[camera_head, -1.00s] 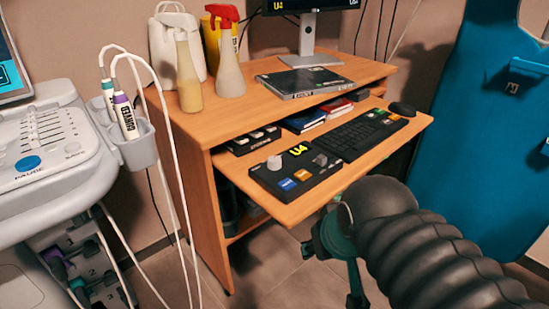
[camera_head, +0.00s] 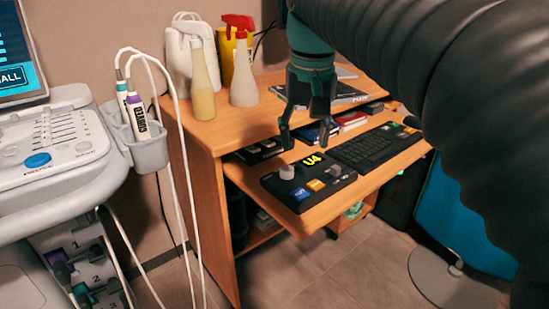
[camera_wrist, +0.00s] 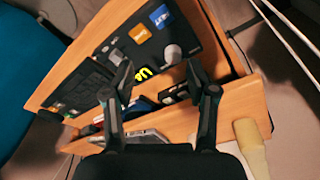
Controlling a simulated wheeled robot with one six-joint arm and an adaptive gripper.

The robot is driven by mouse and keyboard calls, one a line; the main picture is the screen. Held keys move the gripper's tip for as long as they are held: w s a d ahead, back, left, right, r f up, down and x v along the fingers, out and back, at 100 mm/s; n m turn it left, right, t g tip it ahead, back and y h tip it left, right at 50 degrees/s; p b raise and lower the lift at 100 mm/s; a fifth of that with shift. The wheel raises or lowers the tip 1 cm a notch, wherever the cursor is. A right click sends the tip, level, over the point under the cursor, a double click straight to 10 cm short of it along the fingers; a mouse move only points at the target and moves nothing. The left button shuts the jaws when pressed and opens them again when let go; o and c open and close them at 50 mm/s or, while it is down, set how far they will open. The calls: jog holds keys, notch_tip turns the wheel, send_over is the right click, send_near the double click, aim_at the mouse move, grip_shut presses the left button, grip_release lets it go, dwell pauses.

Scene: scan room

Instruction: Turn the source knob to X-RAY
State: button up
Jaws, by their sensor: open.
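The black control box (camera_head: 277,184) sits on the pull-out shelf of the wooden desk. Its round grey knob (camera_head: 287,172) stands at the box's left end, beside a yellow "U4" readout (camera_head: 312,160). A blue button (camera_head: 301,193) and an orange button (camera_head: 316,185) are at the front. The knob's labels are too small to read. My gripper (camera_head: 306,138) is open and empty, pointing down above the box, apart from the knob. In the wrist view, the knob (camera_wrist: 172,54) lies beyond the open fingers (camera_wrist: 158,68), nearer the right one.
A keyboard (camera_head: 368,149) is right of the box. The desk top (camera_head: 225,128) overhangs behind the shelf and carries spray bottles (camera_head: 243,75). The ultrasound machine (camera_head: 60,150) with hanging cables stands at left. A blue apron (camera_head: 465,215) hangs at right.

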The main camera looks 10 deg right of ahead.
jog(key=g+b, duration=0.1)
jog(key=g, duration=0.1)
send_near(287, 168)
jog(key=shift+m, duration=0.4)
notch_tip(287, 168, down, 9)
jog(key=b, duration=0.5)
jog(key=shift+w, duration=0.1)
grip_shut()
